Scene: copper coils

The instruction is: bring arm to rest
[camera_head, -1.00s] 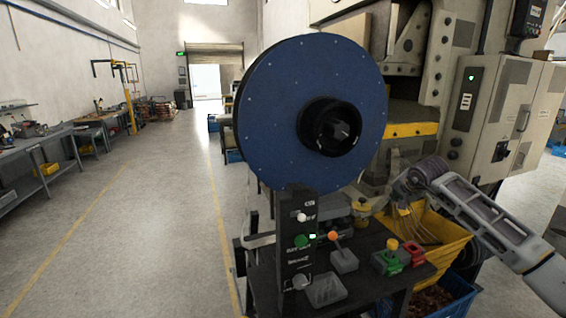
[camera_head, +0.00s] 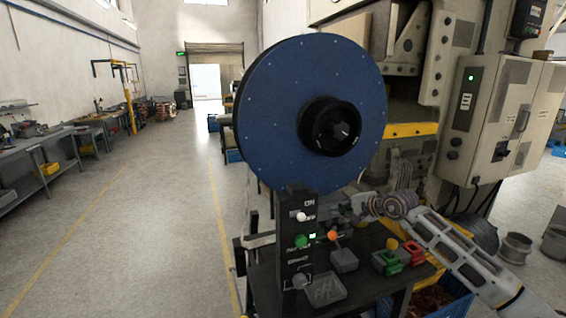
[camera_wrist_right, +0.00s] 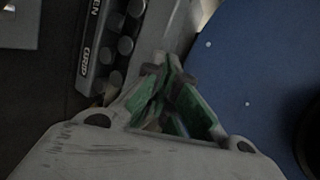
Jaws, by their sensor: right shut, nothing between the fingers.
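My right arm (camera_head: 455,255) comes in from the right and bends over the black stand. My right gripper (camera_head: 336,206) is below the blue reel (camera_head: 280,110), small and dim in the head view. In the right wrist view its green-padded fingers (camera_wrist_right: 166,88) are shut together with nothing between them. A dark control box with buttons (camera_wrist_right: 108,45) shows on the left of that view and the blue reel (camera_wrist_right: 265,75) on the right. I cannot tell whether the gripper touches anything. My left gripper is not in view.
The black stand (camera_head: 378,292) carries a control post (camera_head: 296,240), an orange-knobbed lever (camera_head: 333,236), a clear tray (camera_head: 325,291) and green and red blocks. A blue bin (camera_head: 447,304) is below my right arm. A press cabinet (camera_head: 492,110) stands behind. The left aisle floor is clear.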

